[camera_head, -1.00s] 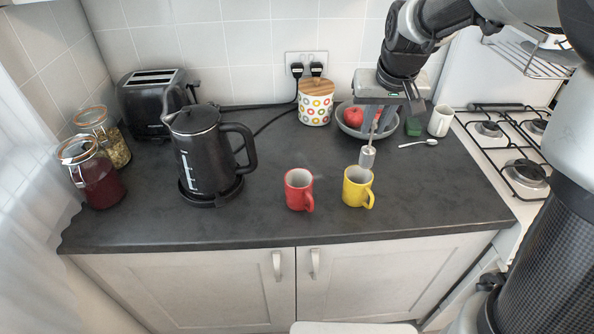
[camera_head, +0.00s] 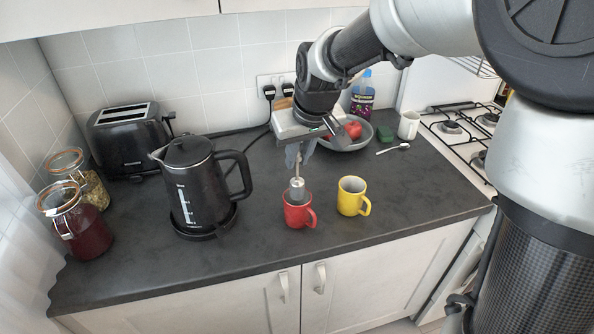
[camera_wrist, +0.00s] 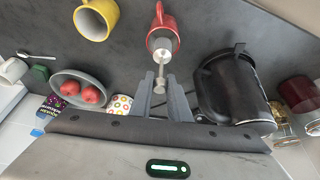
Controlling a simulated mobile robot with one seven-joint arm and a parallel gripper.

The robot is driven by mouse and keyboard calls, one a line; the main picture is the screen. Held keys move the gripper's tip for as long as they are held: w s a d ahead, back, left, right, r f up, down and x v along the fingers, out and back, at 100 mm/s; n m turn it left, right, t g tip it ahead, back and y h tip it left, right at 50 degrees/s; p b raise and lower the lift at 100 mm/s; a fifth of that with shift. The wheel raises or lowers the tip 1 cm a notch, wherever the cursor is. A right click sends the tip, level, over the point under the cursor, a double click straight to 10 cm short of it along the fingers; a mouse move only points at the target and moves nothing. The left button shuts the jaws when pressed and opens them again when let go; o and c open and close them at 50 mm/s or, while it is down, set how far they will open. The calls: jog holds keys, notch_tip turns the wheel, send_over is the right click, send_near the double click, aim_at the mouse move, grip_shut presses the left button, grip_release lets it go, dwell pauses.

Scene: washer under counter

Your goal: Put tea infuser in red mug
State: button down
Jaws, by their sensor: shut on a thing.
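The tea infuser (camera_head: 297,190) is a small silver cylinder on a thin handle, hanging roughly upright. My gripper (camera_head: 300,154) is shut on its handle, which also shows between the fingers in the wrist view (camera_wrist: 160,88). The red mug (camera_head: 299,215) stands upright on the counter, handle to the right. The infuser's lower end overlaps the mug's opening in the head view; I cannot tell whether it is just above the rim or slightly inside. In the wrist view the infuser (camera_wrist: 161,51) covers part of the red mug (camera_wrist: 165,18).
A yellow mug (camera_head: 351,198) stands close to the right of the red mug. A black kettle (camera_head: 195,185) is to the left. Behind are a grey bowl (camera_head: 345,146) with red apples and a spotted canister (camera_wrist: 121,105). The counter's front is clear.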

aim_at(298, 182)
notch_tip(298, 182, down, 8)
jog(key=shift+r+b, duration=0.15)
jog(key=shift+b, duration=0.15)
jog(key=shift+f, duration=0.2)
jog(key=c, duration=1.7)
grip_release()
jog(key=shift+o, duration=0.2)
